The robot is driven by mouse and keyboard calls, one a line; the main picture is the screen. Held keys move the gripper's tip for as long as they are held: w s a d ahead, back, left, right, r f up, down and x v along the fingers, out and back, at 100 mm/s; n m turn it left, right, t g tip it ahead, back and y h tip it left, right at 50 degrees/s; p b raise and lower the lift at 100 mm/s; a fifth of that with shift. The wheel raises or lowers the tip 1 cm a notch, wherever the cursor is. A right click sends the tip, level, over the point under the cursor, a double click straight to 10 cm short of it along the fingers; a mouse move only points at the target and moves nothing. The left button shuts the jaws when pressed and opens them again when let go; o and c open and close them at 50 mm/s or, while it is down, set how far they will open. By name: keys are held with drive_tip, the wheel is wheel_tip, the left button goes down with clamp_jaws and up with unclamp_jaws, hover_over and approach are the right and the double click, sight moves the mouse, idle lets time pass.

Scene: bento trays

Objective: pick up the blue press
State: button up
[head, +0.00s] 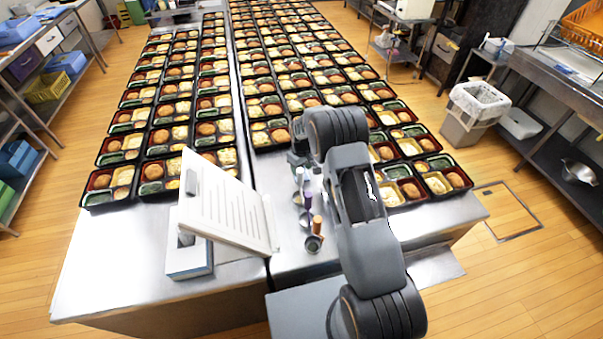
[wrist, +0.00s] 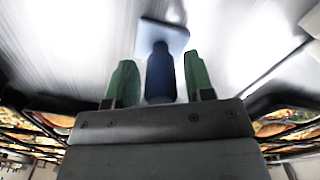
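The blue press (wrist: 161,72) shows in the wrist view, with a dark blue handle and a pale blue square plate (wrist: 175,38) beyond it, against the steel surface. My gripper (wrist: 160,82) has two green fingers, one on each side of the handle. A gap shows between each finger and the handle, so the gripper is open and not clamped on it. The near end of the handle reaches down to the gripper's palm in the picture. In the head view I cannot make out the press; my arm blocks much of that area.
Long rows of filled bento trays (head: 165,140) cover the steel tables. Several small scoops with coloured handles (head: 312,240) lie left of my arm. A white tilted document stand (head: 225,210) stands on the left table's front. Bare steel (head: 110,250) shows at the front left.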

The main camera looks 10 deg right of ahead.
drive_tip(key=c, duration=0.8)
drive_tip(key=shift+r, duration=0.1)
